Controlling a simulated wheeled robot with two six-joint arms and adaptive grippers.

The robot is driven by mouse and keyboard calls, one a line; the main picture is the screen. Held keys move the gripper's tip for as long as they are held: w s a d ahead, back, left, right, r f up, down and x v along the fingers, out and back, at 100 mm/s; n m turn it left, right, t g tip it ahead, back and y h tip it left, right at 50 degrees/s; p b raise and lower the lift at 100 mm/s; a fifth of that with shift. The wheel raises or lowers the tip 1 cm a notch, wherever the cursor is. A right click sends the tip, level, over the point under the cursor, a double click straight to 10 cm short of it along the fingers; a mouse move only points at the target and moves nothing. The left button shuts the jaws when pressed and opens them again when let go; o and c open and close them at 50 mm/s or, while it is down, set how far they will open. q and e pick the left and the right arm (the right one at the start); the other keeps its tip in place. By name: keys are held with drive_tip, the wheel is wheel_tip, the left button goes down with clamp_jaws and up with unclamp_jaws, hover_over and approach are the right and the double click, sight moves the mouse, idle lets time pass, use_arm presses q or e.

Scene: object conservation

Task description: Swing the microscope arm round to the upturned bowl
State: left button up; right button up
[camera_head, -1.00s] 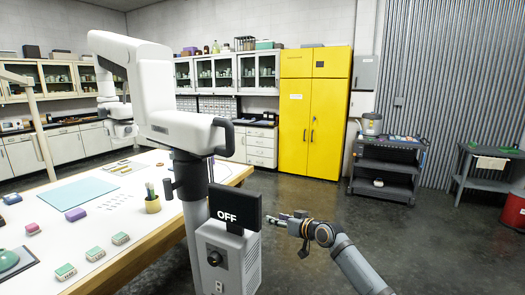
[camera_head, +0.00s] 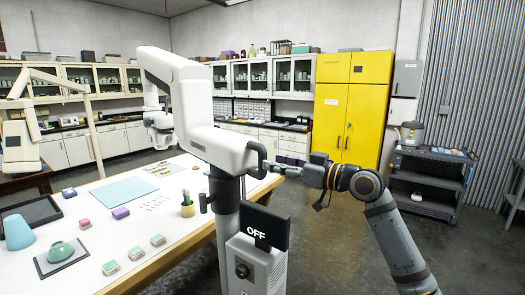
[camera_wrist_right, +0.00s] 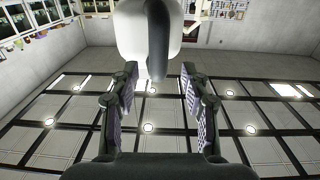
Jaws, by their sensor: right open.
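The white microscope arm (camera_head: 205,130) stands on a grey post at the table's front edge, with its head (camera_head: 160,125) hanging over the table's far part. A dark handle (camera_head: 258,158) is on the arm's near end. My right gripper (camera_head: 272,166) is at this handle. In the right wrist view its open fingers (camera_wrist_right: 158,82) point at the dark handle (camera_wrist_right: 158,40), which shows between and beyond the fingertips; I cannot tell whether they touch. The green upturned bowl (camera_head: 61,250) sits on a dark mat (camera_head: 45,268) at the table's left. My left gripper is not in view.
A box with an OFF screen (camera_head: 264,226) is on the microscope's post. A pencil cup (camera_head: 188,209), green blocks (camera_head: 134,253), a blue mat (camera_head: 124,191) and a blue cone (camera_head: 18,234) are on the table. A dark cart (camera_head: 428,180) stands right.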

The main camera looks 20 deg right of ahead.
sight(262, 160)
drive_tip(key=p+x, duration=0.2)
drive_tip(key=x, duration=0.2)
drive_tip(key=shift+w+r, duration=0.15)
drive_tip(key=shift+w, duration=0.05)
drive_tip(key=shift+w+a+f, duration=0.2)
drive_tip(key=shift+w+a, duration=0.2)
drive_tip(key=shift+w, duration=0.1)
drive_tip(key=shift+d, duration=0.1)
drive_tip(key=c, duration=0.5)
clamp_jaws()
